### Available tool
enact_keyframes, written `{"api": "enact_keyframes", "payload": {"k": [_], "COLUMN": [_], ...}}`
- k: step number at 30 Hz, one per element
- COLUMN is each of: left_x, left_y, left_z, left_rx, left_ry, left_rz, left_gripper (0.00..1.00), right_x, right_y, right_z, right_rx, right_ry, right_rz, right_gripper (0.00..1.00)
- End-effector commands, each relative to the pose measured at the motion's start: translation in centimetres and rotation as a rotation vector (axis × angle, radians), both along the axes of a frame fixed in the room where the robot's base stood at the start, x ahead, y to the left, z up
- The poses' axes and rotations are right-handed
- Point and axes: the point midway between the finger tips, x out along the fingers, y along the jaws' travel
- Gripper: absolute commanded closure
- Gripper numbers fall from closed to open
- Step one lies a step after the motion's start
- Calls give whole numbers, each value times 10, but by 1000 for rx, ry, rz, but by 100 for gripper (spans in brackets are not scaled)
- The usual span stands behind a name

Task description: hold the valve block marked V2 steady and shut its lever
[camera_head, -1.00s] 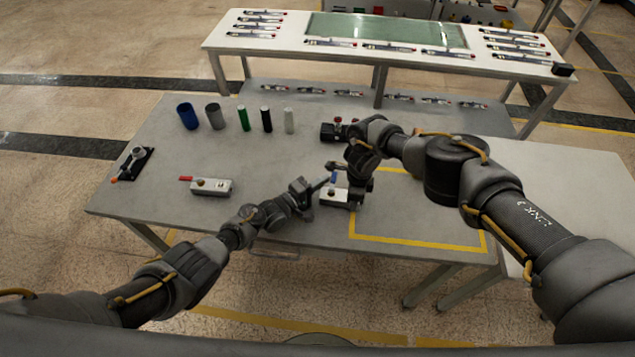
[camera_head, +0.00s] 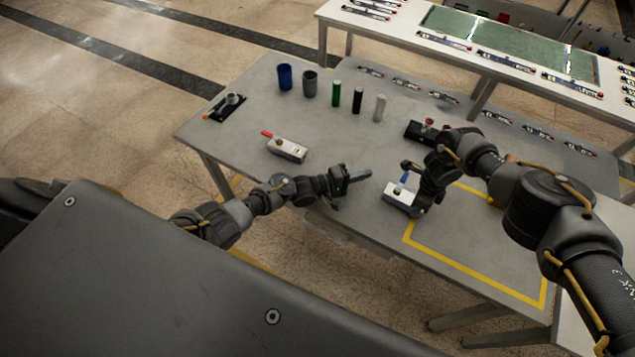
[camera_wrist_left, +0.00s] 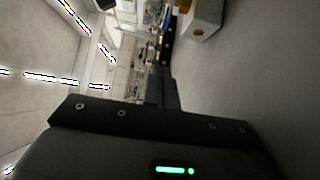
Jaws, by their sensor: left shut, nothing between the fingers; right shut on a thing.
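A pale valve block (camera_head: 397,197) with a blue lever (camera_head: 404,178) stands near the table's front edge; the lever points towards the back, across the block's length. I cannot read its mark. My right gripper (camera_head: 420,206) is shut on this block's right end, which it partly hides. My left gripper (camera_head: 360,177) is shut and empty, left of the block and apart from the lever. In the left wrist view the dark left fingers (camera_wrist_left: 172,95) show, with a pale block (camera_wrist_left: 205,18) at the top. Another pale block (camera_head: 288,149) with a red lever lies further left.
A black block with a red knob (camera_head: 428,127) sits behind my right gripper. Several cylinders, including a blue cup (camera_head: 285,77), stand along the back. A black fixture (camera_head: 228,106) is at the far left. Yellow tape (camera_head: 470,264) marks the front right. The table's middle is clear.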

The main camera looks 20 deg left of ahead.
Motion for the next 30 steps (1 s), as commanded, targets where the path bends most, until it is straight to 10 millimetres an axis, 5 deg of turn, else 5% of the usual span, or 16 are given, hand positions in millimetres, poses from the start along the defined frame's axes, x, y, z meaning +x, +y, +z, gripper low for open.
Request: {"api": "enact_keyframes", "payload": {"k": [15, 30], "left_x": [-73, -85], "left_y": [97, 114], "left_z": [-1, 0], "left_rx": [2, 1], "left_ry": [2, 1], "left_rz": [1, 1], "left_gripper": [100, 100], "right_x": [1, 1], "right_y": [-2, -2], "right_z": [0, 0], "right_rx": [-2, -2], "right_ry": [-1, -2], "right_rz": [-3, -3], "right_gripper": [92, 92]}}
